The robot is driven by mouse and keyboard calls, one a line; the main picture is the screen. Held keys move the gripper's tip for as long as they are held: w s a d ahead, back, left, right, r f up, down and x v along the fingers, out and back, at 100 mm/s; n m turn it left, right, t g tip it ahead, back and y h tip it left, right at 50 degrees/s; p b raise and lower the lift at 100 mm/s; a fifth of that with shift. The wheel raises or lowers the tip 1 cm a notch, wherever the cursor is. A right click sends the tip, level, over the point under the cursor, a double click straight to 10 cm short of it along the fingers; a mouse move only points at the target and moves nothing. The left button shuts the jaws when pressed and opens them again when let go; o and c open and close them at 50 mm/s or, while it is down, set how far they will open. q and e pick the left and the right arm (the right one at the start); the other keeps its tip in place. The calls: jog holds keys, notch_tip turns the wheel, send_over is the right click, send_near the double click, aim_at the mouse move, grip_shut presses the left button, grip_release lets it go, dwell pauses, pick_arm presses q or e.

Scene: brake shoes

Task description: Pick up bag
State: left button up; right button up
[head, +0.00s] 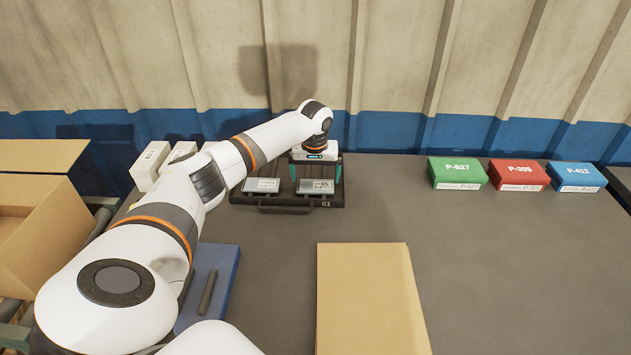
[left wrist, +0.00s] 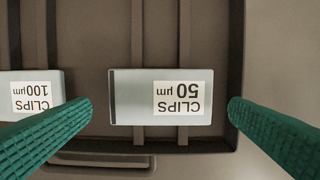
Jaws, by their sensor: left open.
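Two grey bags labelled CLIPS lie in a dark tray (head: 285,206). In the left wrist view, the 50 µm bag (left wrist: 135,97) lies flat near the middle, its label upside down, and the 100 µm bag (left wrist: 40,78) is cut off at the left edge. In the head view they are the right bag (head: 316,186) and the left bag (head: 262,185). My left gripper (head: 316,178) is open above the right bag; its green fingers (left wrist: 158,118) stand on either side of the 50 µm bag, apart from it. My right gripper is not in view.
Green (head: 457,173), red (head: 518,175) and blue (head: 576,177) boxes stand at the back right. A cardboard box (head: 368,300) is at the front middle, and an open carton (head: 40,240) at the left. The table's right middle is clear.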

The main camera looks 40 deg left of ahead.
aim_at(316, 187)
pick_arm(q)
jog(key=f, duration=0.2)
jog(key=shift+w+a+f, duration=0.15)
jog(key=shift+w+f, duration=0.05)
jog(key=shift+f, duration=0.2)
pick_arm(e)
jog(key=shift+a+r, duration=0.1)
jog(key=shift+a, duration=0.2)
